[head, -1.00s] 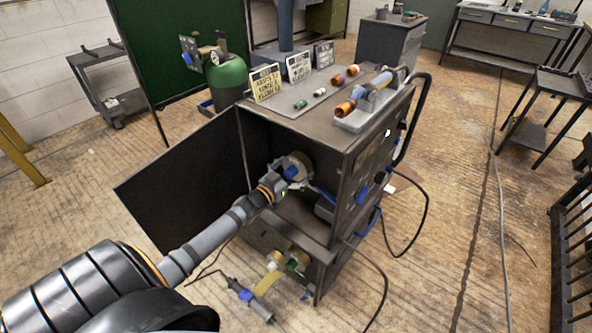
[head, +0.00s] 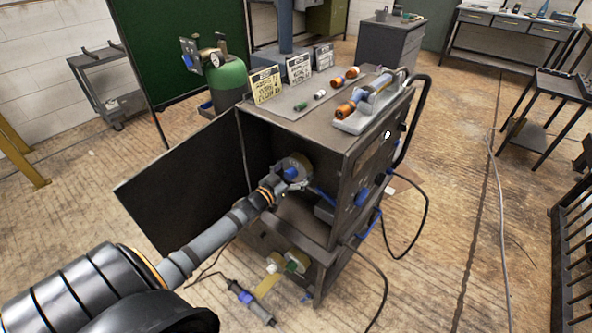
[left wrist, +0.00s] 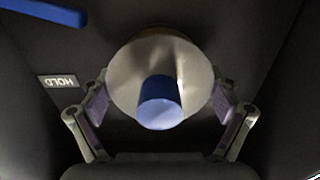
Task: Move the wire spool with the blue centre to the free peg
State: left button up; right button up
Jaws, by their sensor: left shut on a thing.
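The wire spool with the blue centre (head: 300,164) is inside the open upper compartment of the cabinet (head: 312,118). In the left wrist view the spool (left wrist: 190,72) faces me as a pale disc with a blue hub (left wrist: 160,103). My left gripper (head: 284,178) is shut on the spool; in the left wrist view its fingers (left wrist: 160,112) lie on either side of the rim. The space behind the spool is hidden, so I cannot tell whether a peg is in it. I cannot make out the free peg. My right gripper is not in view.
The cabinet door (head: 188,182) stands open at left. Two more spools, with white (head: 275,262) and green (head: 297,262) centres, show low on the cabinet. A torch (head: 250,302) and cables lie near its foot. A HOLD label (left wrist: 62,81) is beside the spool.

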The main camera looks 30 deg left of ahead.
aim_at(288, 176)
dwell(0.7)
pick_arm(q)
jog(key=shift+s+r+p, duration=0.1)
jog(key=shift+s+p, duration=0.05)
jog(key=shift+p, duration=0.15)
jog(key=shift+s+p, duration=0.35)
jog(key=shift+p, duration=0.45)
jog(key=shift+s+a+p, duration=0.1)
jog(key=shift+s+p, duration=0.85)
jog(key=shift+p, duration=0.5)
jog(key=shift+s+a+p, duration=0.1)
jog(key=shift+s+p, duration=1.15)
jog(key=shift+p, duration=0.05)
jog(key=shift+s+a+p, duration=0.1)
jog(key=shift+s+p, duration=0.85)
jog(key=shift+s, duration=0.35)
